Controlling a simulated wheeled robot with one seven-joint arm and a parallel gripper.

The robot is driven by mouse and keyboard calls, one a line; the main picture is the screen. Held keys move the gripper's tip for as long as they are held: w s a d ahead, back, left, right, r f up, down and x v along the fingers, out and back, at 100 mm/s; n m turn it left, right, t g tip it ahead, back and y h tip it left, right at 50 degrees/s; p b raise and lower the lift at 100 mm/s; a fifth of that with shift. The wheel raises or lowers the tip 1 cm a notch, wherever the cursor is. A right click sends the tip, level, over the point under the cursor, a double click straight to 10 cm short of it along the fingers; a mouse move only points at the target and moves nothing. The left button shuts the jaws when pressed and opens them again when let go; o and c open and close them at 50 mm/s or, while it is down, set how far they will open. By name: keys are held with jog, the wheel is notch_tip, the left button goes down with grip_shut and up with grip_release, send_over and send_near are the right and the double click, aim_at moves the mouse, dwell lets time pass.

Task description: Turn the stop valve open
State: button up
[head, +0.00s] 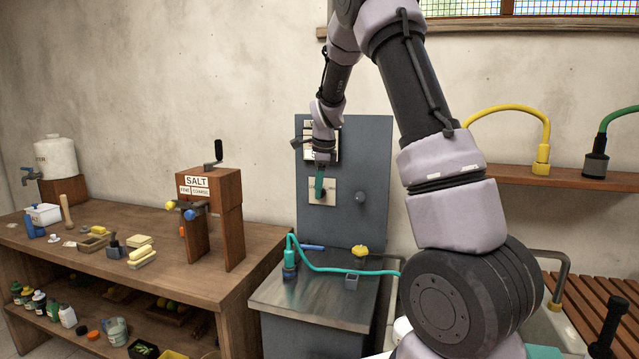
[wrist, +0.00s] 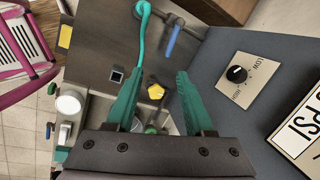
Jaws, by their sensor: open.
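A blue lever (head: 313,247), which looks like the stop valve's handle, lies beside the teal hose fitting on the grey metal bench. In the wrist view the blue lever (wrist: 173,40) sticks out from a grey pipe, near the teal hose. A yellow lobed knob (head: 360,251) stands to its right; it also shows between my fingers in the wrist view (wrist: 156,91). I cannot tell for certain which one is the stop valve. My gripper (head: 319,185) is open and empty, above the bench and in front of the grey panel. Its teal fingers (wrist: 160,78) are apart, touching neither handle.
The upright panel (head: 358,145) carries a dial plate marked LOW and HIGH (wrist: 240,76) and a PSI sign (wrist: 302,125), close to my gripper. A teal hose (head: 340,269) crosses the bench top. A wooden table (head: 120,262) with a salt dispenser (head: 227,190) stands left.

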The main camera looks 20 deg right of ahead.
jog(key=shift+s+r+n, duration=0.3)
jog(key=shift+s+r, duration=0.35)
jog(key=shift+r, duration=0.2)
